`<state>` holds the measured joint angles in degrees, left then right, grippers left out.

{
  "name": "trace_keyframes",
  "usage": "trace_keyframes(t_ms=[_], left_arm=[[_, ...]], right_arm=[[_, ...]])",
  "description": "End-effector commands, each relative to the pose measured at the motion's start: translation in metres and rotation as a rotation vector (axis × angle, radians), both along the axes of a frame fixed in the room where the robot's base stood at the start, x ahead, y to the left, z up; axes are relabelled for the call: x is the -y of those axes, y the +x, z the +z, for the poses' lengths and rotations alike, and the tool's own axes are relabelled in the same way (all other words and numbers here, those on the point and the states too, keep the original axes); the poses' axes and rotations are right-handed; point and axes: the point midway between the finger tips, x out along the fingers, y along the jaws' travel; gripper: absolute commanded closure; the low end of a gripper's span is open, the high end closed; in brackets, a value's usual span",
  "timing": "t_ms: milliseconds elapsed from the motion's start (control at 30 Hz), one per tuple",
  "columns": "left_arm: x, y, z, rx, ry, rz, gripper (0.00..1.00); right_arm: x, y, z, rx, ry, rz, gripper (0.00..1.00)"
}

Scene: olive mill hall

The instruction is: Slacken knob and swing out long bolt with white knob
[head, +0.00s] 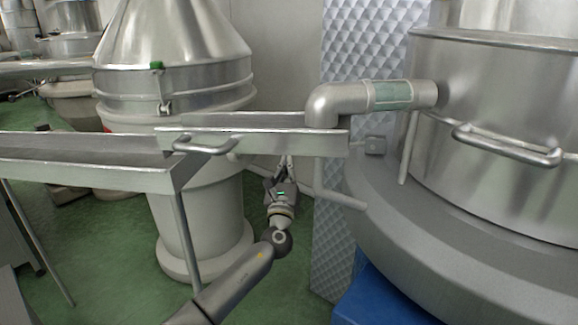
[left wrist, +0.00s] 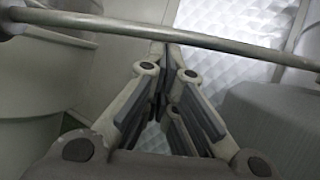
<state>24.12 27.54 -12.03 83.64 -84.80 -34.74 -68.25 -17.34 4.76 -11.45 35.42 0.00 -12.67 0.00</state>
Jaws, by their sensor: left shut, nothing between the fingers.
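I cannot make out a white knob or a long bolt carrying one in either view. A green knob (head: 157,65) sits on the rim band of the conical-topped vessel, above a small metal clasp (head: 164,106). My left gripper (head: 288,160) is below the metal trough, between that vessel and the large round machine. Its fingers are shut with nothing between them; the fingertips also meet in the left wrist view (left wrist: 167,58). A grey rod (left wrist: 190,42) crosses in front of them there. My right gripper is in neither view.
The metal trough (head: 80,174) crosses above my left gripper. A bent pipe (head: 330,102) and a thin bent rod (head: 340,199) stand to its right. The large round machine (head: 490,95) fills the right side, with a blue block (head: 375,302) below. Green floor (head: 110,265) shows at left.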

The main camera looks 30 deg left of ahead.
Motion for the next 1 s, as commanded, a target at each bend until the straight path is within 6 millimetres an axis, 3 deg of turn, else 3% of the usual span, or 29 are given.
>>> trace_keyframes(t_ms=[33,100,300,733,1000], left_arm=[[-0.003,-0.002,0.016,-0.005,0.031,0.003,1.00],[-0.005,-0.003,0.025,-0.020,0.066,0.002,1.00],[-0.008,-0.004,0.033,-0.043,0.115,0.003,1.00],[-0.008,-0.003,0.028,-0.042,0.116,0.003,1.00],[-0.019,-0.001,0.004,-0.044,0.116,0.002,1.00]], right_arm=[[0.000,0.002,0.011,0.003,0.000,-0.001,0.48],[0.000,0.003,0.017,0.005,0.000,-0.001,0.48],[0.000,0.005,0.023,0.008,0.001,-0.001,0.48],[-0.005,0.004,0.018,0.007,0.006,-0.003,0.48],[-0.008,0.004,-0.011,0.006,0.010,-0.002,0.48]])
